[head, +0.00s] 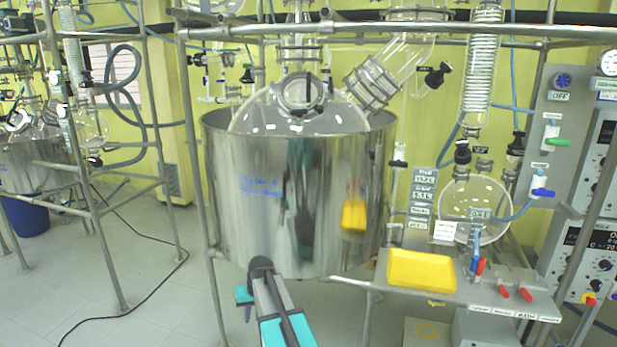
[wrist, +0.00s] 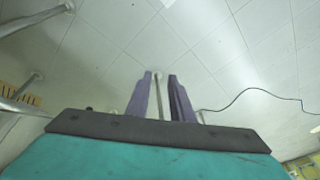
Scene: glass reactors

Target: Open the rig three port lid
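A large glass reactor dome (head: 255,118) sits in a shiny metal vessel (head: 225,190) in the head view. On its front is a round port with a pale ring and a dark upright bar across it, which looks like the port lid (head: 303,92); it appears closed. I cannot read a rig number on it. My arm shows low in front of the vessel, well below the port. My gripper (wrist: 160,76) shows in the wrist view with a gap between its two fingers, empty, with floor tiles behind. Its fingers cannot be made out in the head view.
Metal frame poles (head: 190,140) and a horizontal rail (head: 440,28) surround the vessel. A shelf (head: 375,277) at right holds a yellow tray (head: 421,270), below a round flask (head: 474,208). Open floor (head: 130,260) lies at left, crossed by a black cable (head: 105,317).

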